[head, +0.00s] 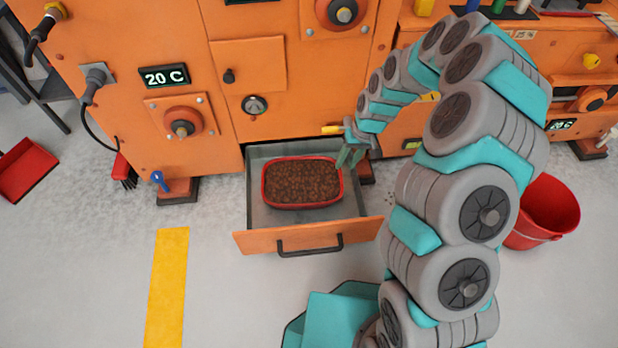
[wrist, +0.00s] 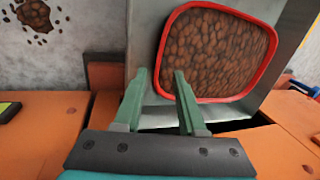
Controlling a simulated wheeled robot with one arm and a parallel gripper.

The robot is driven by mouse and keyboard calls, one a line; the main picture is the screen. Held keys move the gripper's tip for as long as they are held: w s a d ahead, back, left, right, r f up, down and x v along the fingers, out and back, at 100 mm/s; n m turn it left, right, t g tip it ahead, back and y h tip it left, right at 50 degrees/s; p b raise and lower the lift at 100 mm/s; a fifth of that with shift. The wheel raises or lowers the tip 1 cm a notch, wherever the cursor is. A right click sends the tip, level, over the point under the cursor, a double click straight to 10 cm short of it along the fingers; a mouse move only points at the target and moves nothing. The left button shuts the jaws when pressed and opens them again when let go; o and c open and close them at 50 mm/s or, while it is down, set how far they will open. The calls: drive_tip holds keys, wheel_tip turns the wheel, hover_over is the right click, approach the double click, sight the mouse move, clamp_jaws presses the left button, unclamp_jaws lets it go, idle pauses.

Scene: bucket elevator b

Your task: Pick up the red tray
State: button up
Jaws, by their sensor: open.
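The red tray (head: 303,206), full of brown pellets or beans, sits in an open metal drawer (head: 256,212) of the orange machine. The tray also shows in the wrist view (wrist: 226,9), tilted in the picture. My gripper (head: 351,158) is at the tray's right end in the head view, above the drawer's right side. In the wrist view its two green fingers (wrist: 160,72) are apart with nothing held between them. The right finger overlaps the tray's near rim; I cannot tell whether it touches. The left finger is over the drawer wall.
The drawer's orange front with a black handle (head: 310,245) sticks out over the floor. A red bucket (head: 548,212) stands at the right, partly behind my arm. A red dustpan (head: 25,170) lies far left. Spilled pellets (wrist: 36,14) lie on the floor beside the drawer.

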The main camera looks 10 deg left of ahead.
sight(339, 174)
drive_tip(key=b+x, duration=0.1)
drive_tip(key=x, duration=0.6)
drive_tip(key=shift+w+a+f, duration=0.15)
drive_tip(key=shift+f, duration=0.15)
clamp_jaws()
idle(1.2)
